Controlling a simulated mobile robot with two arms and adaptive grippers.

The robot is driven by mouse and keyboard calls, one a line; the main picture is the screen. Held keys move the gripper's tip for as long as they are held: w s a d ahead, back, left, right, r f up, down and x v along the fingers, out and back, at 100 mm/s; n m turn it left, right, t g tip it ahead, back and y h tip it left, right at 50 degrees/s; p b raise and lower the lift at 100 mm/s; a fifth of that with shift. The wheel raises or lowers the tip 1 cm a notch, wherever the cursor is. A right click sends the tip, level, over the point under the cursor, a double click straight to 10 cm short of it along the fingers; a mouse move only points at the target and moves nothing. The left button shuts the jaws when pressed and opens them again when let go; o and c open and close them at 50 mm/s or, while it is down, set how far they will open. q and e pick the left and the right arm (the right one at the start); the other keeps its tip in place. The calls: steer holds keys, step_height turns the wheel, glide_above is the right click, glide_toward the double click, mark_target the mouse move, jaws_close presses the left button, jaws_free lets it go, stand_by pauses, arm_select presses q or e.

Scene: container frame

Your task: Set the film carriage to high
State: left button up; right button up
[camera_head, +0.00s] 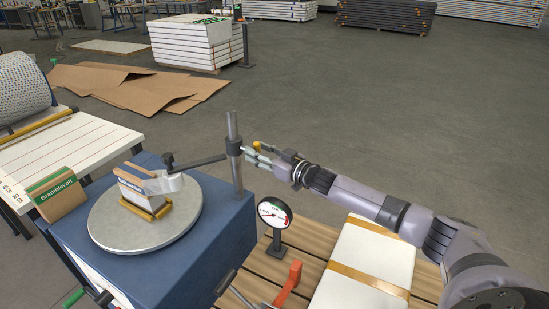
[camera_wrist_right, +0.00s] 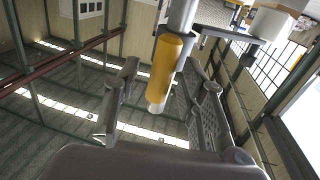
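The film carriage (camera_head: 234,147) is a dark collar on the upright grey mast (camera_head: 237,178), below the mast's top. A dark arm (camera_head: 203,161) reaches left from it above the turntable. A yellow knob (camera_head: 257,146) is on the carriage's right side; in the right wrist view it is a yellow grip (camera_wrist_right: 164,72) on a grey shaft. My right gripper (camera_head: 259,157) is at the knob. In its wrist view the open fingers (camera_wrist_right: 160,103) stand either side of the yellow grip, with gaps visible. Contact cannot be told. My left gripper is not in view.
A boxed load (camera_head: 133,192) stands on the round turntable (camera_head: 112,228), on a blue base (camera_head: 224,217). A dial gauge (camera_head: 274,212), an orange lever (camera_head: 291,277) and a strapped white package (camera_head: 367,250) are near my right arm. Open floor lies beyond.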

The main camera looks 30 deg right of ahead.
steer(key=v, duration=1.1)
stand_by(0.4)
